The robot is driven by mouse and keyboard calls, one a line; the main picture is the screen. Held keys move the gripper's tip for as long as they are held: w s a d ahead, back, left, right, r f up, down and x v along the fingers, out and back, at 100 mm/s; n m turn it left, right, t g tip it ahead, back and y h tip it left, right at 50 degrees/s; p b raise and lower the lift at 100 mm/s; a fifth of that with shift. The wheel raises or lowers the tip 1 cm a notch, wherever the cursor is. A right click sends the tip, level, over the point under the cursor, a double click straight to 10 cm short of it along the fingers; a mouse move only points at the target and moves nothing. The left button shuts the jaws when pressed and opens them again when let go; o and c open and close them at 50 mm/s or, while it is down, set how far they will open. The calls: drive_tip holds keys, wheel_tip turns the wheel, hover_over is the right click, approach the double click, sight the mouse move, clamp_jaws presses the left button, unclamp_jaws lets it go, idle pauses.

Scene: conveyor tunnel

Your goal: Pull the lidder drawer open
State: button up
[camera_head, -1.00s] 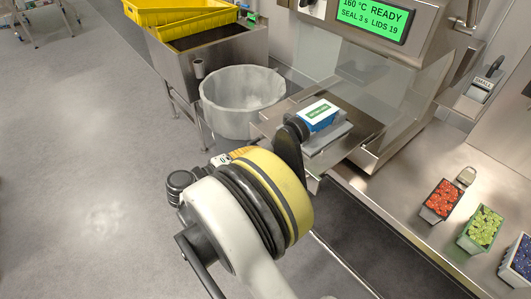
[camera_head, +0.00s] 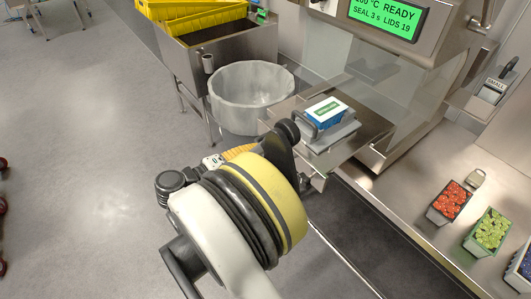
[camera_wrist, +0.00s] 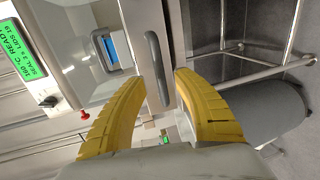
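The lidder drawer (camera_head: 284,112) is a steel tray that sticks out from the front of the lidder in the head view. A blue punnet with a white and green lid (camera_head: 325,112) sits in a holder on it. In the wrist view, the drawer's dark bar handle (camera_wrist: 152,48) runs along its steel front.
The lidder's green screen (camera_head: 388,16) reads READY. A whitish round bin (camera_head: 250,100) stands left of the drawer, by a steel sink with yellow crates (camera_head: 195,15). Punnets of red (camera_head: 450,202) and green fruit (camera_head: 488,232) stand on the right counter.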

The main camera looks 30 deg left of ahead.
drive_tip(key=v, duration=0.7)
drive_tip(key=shift+s+a, duration=0.15)
drive_tip(key=shift+s, duration=0.2)
drive_tip(key=w+d+r+m+g, duration=0.1)
drive_tip(key=w+d+r+g, duration=0.15)
drive_tip(key=w+d, duration=0.35)
drive_tip(key=w+d+r+m+g, duration=0.1)
drive_tip(key=w+d+r, duration=0.35)
drive_tip(key=d, duration=0.25)
drive_tip(key=w+d+r+m+g, duration=0.1)
drive_tip(key=w+d+r+g, duration=0.1)
drive_tip(key=d, duration=0.6)
drive_tip(key=w+d+r+m+g, duration=0.1)
drive_tip(key=w+d+r, duration=0.1)
drive_tip(key=d, duration=0.5)
drive_tip(key=s+d+r+m+g+y, duration=0.2)
drive_tip(key=s+d+m+y, duration=0.15)
drive_tip(key=d, duration=1.05)
drive_tip(key=s+d+f+m+t+y, duration=0.1)
drive_tip(key=s+d+m+y, duration=0.1)
drive_tip(key=s+d+m, duration=0.4)
drive_tip(key=s+d, duration=0.4)
drive_tip(key=s, duration=0.2)
drive_tip(key=shift+s+d+f, duration=0.25)
drive_tip(key=shift+s+f, duration=0.05)
drive_tip(key=shift+s, duration=0.05)
